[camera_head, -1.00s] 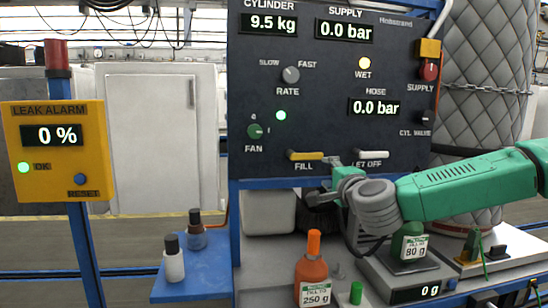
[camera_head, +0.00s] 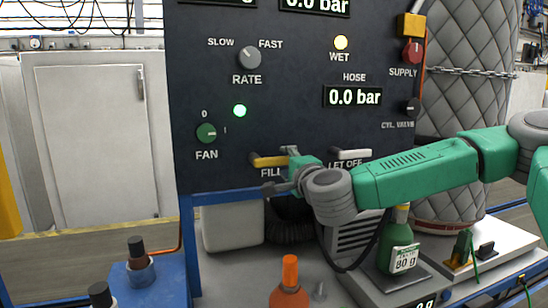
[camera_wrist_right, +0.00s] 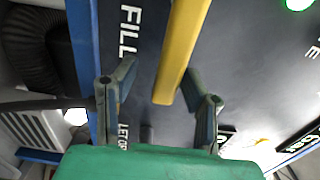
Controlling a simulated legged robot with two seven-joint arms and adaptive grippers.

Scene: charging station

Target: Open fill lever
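The yellow fill lever (camera_head: 268,161) sticks out sideways on the dark panel above the FILL label. It also shows in the right wrist view (camera_wrist_right: 182,50) as a long yellow bar. My right gripper (camera_head: 282,172) is at the lever's right end. In the right wrist view its two fingers (camera_wrist_right: 158,88) are spread, with the lever's free end in the gap between them. The lever end lies nearer the right finger, and I cannot tell whether they touch. My left gripper is not in view.
The white LET OFF lever (camera_head: 350,154) is just right of my right gripper. Below are a green bottle (camera_head: 402,240) on a scale, an orange-capped bottle (camera_head: 289,285) and a blue shelf (camera_head: 165,288) with dark-capped bottles. A quilted tank (camera_head: 455,110) stands right.

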